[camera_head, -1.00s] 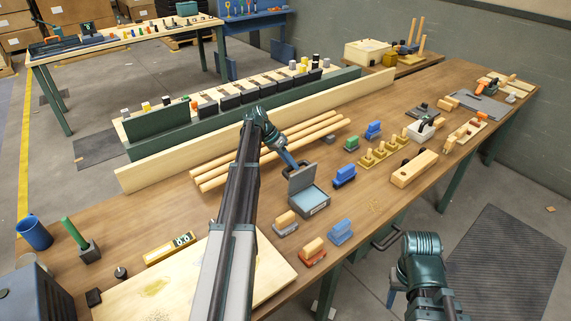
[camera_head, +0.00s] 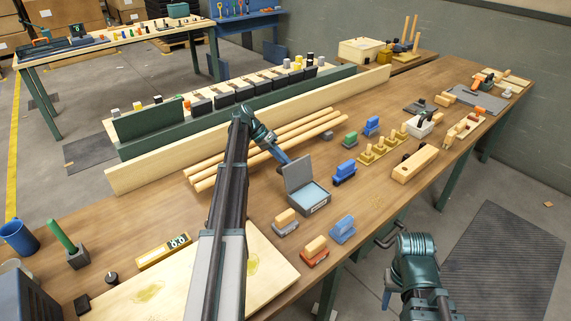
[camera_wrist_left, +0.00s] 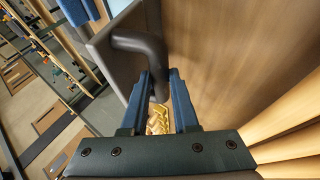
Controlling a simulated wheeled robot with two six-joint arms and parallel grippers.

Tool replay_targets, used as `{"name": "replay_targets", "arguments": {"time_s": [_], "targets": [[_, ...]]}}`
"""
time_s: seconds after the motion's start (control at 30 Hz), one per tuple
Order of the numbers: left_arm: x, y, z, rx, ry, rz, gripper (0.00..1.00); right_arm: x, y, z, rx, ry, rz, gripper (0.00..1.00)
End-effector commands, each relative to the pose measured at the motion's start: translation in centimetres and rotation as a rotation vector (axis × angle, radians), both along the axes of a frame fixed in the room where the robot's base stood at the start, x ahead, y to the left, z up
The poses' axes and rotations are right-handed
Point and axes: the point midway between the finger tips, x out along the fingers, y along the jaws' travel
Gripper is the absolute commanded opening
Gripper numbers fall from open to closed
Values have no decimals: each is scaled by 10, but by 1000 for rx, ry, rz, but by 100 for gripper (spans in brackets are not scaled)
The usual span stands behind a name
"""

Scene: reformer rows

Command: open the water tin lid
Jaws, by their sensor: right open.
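The water tin (camera_head: 310,199) is a small grey box with a pale blue inside, near the middle of the bench. Its grey lid (camera_head: 298,174) stands up at the back edge, and the inside shows. My left gripper (camera_head: 284,160) is behind the lid. In the left wrist view, the left gripper's blue fingers (camera_wrist_left: 160,76) are on either side of the lid's dark bent handle (camera_wrist_left: 140,43) and look closed on it. The grey lid plate (camera_wrist_left: 116,45) is beside them. My right gripper (camera_head: 386,300) is open and empty, low beside the bench's front edge, partly hidden by its arm.
Blue blocks (camera_head: 342,229) and wood-topped blocks (camera_head: 286,222) stand near the tin. Wooden rods (camera_head: 235,172) lie behind it, before a long pale board (camera_head: 150,176). A wooden block (camera_head: 415,164) and brass-coloured pegs (camera_head: 372,156) are to the right.

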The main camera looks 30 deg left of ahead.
Motion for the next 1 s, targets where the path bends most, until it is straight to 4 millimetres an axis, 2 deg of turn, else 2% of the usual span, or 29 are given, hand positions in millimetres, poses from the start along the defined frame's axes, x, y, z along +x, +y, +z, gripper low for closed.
{"name": "replay_targets", "arguments": {"time_s": [0.03, 0.13, 0.4, 0.53, 0.67, 1.0], "targets": [[0, 0, 0, 0, 0, 0, 38, 0, 0, 0, 0, 0, 0, 50], [0, 0, 0, 0, 0, 0, 56, 0, 0, 0, 0, 0, 0, 50], [0, 0, 1, -1, -1, -1, 57, 0, 0, 1, 0, 0, 0, 50], [-1, 4, 8, -1, -1, 0, 57, 0, 0, 7, 0, 0, 0, 50], [-2, 16, 24, 0, -1, 0, 57, 0, 0, 24, 0, 0, 0, 50], [-12, 62, 75, 0, -1, 1, 57, 0, 0, 75, 0, 0, 0, 50]]}}
